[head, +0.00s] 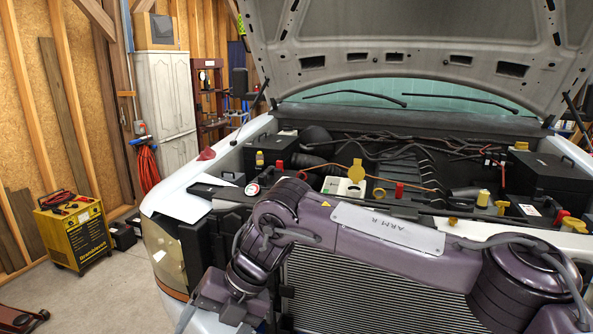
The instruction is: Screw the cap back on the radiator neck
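A small round cap-like piece (253,189) with a white, red and green face sits at the left end of the engine bay's front edge, just left of my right arm. I cannot tell whether it is the radiator cap or whether it sits on a neck. The radiator (370,290) shows its finned front below my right arm, which crosses in front of its upper part. No open radiator neck can be made out. My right gripper (222,292) points down at the lower left, by the headlight; its fingers cannot be made out. My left gripper is not in view.
The raised hood (400,45) hangs over the bay. A white reservoir (343,187) with a raised yellow lid (357,172), a red cap (398,190) and a black box (542,175) stand behind my arm. A yellow charger (75,232) stands on the floor at left.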

